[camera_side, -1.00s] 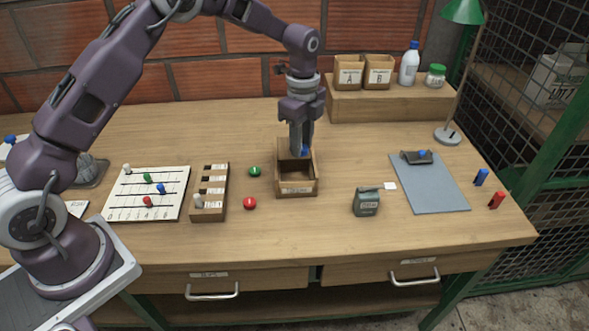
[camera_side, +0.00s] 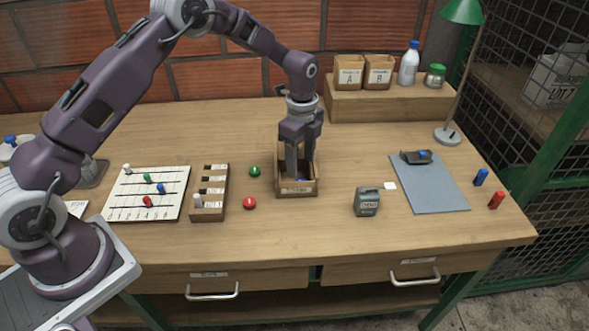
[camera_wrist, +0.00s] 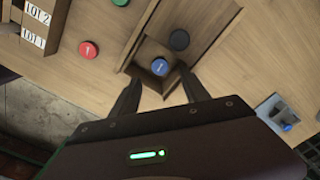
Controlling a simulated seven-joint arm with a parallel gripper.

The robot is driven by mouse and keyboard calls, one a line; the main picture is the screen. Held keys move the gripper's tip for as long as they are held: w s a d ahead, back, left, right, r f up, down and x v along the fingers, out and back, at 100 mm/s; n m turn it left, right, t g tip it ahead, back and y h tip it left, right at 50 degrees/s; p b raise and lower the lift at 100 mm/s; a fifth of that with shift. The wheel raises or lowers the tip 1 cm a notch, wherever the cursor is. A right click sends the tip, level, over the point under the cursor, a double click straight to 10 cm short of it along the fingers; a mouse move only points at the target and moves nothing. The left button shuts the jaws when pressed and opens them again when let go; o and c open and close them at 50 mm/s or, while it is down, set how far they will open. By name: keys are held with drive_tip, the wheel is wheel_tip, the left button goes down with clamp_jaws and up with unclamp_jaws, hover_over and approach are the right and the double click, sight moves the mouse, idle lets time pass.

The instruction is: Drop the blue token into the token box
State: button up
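The token box (camera_side: 284,187) is a small wooden box with a tall back and a label on its front, near the middle of the bench. The blue token (camera_side: 300,181) lies low inside it, near the front. In the wrist view the blue token (camera_wrist: 160,67) sits within the walls of the token box (camera_wrist: 138,48). My gripper (camera_side: 301,168) points down over the box, its fingers reaching into or just above the opening. In the wrist view my gripper (camera_wrist: 161,90) has its fingers spread, with nothing between them.
A green token (camera_side: 255,171) and a red token (camera_side: 249,203) lie left of the box. A slotted wooden rack (camera_side: 210,192) and a white peg board (camera_side: 148,194) stand further left. A grey counter (camera_side: 367,202) and blue clipboard (camera_side: 432,185) are right. A dark disc (camera_wrist: 180,40) shows behind the blue token.

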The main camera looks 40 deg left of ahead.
drive_tip(key=s+r+n+t, duration=0.1)
drive_tip(key=s+r+n, duration=0.3)
drive_tip(key=r, duration=1.3)
drive_tip(key=s+r+n+t, duration=0.2)
drive_tip(key=s+r+n, duration=0.2)
drive_tip(key=s+r, duration=0.5)
drive_tip(key=s+n+t, duration=0.2)
drive_tip(key=s+n, duration=0.7)
drive_tip(key=s, duration=1.3)
drive_tip(key=shift+a+f+t, duration=0.2)
drive_tip(key=shift+f+t, duration=0.1)
drive_tip(key=shift+w, duration=0.1)
